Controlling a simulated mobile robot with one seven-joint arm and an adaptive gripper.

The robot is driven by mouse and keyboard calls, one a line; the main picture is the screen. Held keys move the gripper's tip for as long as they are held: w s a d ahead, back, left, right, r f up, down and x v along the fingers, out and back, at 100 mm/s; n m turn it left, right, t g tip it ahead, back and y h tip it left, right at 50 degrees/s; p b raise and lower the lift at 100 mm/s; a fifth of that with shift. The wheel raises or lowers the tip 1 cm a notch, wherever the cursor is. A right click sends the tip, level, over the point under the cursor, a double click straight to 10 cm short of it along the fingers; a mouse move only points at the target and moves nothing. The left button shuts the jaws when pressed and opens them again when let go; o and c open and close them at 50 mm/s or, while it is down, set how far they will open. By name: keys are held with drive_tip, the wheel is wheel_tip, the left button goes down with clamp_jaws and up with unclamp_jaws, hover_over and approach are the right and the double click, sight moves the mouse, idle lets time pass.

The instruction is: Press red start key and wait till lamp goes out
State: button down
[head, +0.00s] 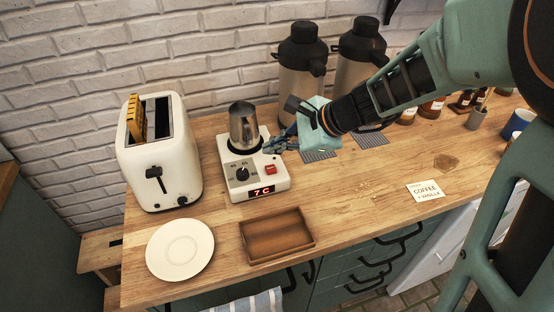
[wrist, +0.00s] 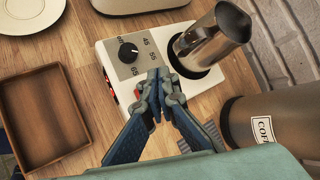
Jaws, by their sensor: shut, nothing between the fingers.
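The white heater unit (head: 262,187) stands on the counter with a black dial (head: 242,174), a red key (head: 270,169) and a red lit display (head: 263,191) that appears to read "7 C". A metal jug (head: 244,126) stands on its round black plate; the jug also shows in the wrist view (wrist: 214,36). My gripper (head: 268,148) is shut and empty, its blue fingertips above the unit, behind the red key and beside the jug. I cannot pick out a separate lamp.
A toaster (head: 160,165) stands left of the unit. A white plate (head: 180,249) and an empty brown tray (head: 277,236) lie in front. Two dispensers (head: 302,65) stand behind my gripper. The counter right of the unit is mostly clear, with a coffee card (head: 425,190).

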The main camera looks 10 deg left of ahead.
sight(273, 169)
drive_tip(key=shift+f+b, duration=1.2)
drive_tip(key=shift+f, duration=0.6)
drive_tip(key=shift+f+b, duration=0.35)
drive_tip(key=shift+b, duration=0.1)
drive_tip(key=shift+f+b, duration=0.5)
idle(0.5)
drive_tip(key=shift+r, duration=0.1)
drive_tip(key=shift+r+p, duration=0.7)
drive_tip(key=shift+r, duration=0.1)
wheel_tip(273, 169, up, 5)
drive_tip(key=p, duration=0.4)
drive_tip(key=shift+r, duration=0.1)
